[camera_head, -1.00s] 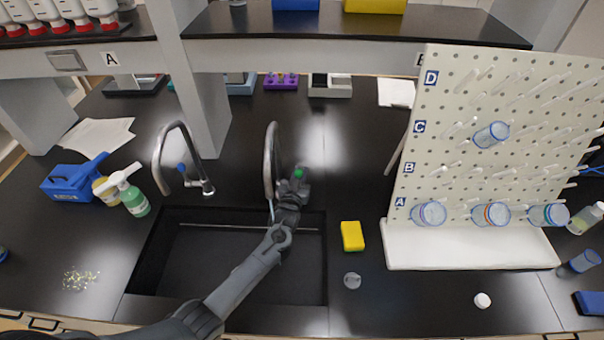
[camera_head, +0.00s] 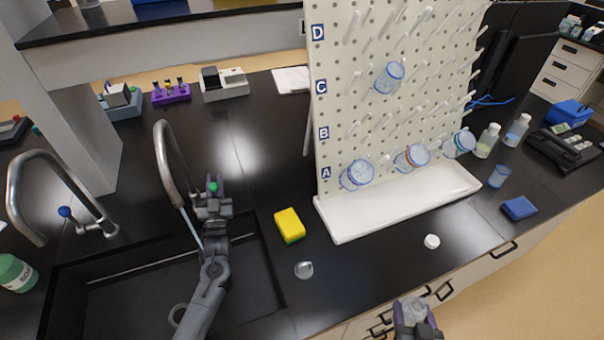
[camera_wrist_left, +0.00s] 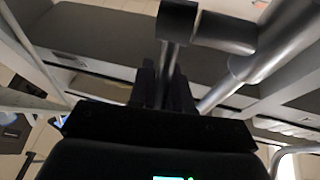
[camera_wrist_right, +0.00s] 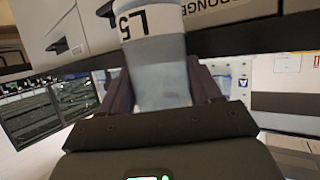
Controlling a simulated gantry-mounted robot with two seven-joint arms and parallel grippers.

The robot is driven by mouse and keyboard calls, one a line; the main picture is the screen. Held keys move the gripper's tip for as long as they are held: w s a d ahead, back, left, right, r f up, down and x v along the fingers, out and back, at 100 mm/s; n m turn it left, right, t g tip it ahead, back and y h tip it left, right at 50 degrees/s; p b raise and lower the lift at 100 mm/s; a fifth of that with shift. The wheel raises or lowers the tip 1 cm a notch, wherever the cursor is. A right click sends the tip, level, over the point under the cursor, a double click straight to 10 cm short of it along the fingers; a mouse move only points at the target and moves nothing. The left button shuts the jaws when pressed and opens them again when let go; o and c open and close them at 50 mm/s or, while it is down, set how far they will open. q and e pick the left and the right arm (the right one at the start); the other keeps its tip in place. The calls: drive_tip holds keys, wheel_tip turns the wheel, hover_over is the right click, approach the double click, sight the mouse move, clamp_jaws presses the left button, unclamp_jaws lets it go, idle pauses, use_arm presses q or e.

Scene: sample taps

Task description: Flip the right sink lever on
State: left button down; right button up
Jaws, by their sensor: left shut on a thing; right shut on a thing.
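The right sink faucet (camera_head: 165,160) is a grey curved spout, and a thin pale stream (camera_head: 190,228) runs from its tip down toward the sink (camera_head: 265,262). Its lever (camera_head: 213,187) has a green mark and sits between the fingers of my left gripper (camera_head: 217,190). In the left wrist view, a grey bar of the faucet (camera_wrist_left: 172,60) lies between the shut fingers. My left gripper hides most of the lever. My right gripper (camera_head: 415,322) is shut on a clear container (camera_head: 415,308) at the bottom; it also shows in the right wrist view (camera_wrist_right: 162,75).
The left faucet (camera_head: 30,190) has a blue-marked lever. A yellow sponge (camera_head: 289,225) and a small clear cap (camera_head: 304,270) lie right of the sink. A white pegboard rack (camera_head: 345,228) with clear vessels stands further right.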

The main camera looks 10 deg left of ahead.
use_arm(q)
drive_tip(key=shift+r, duration=0.5)
drive_tip(key=c, duration=1.2)
unclamp_jaws()
drive_tip(key=shift+o, duration=0.6)
drive_tip(key=shift+f, duration=0.2)
wheel_tip(320, 180, up, 4)
drive_tip(key=shift+r+p, duration=0.2)
drive_tip(key=shift+p, duration=0.15)
drive_tip(key=d+r, duration=0.6)
drive_tip(key=d, duration=0.5)
drive_tip(key=shift+s+d+r, duration=0.35)
drive_tip(key=shift+s, duration=0.1)
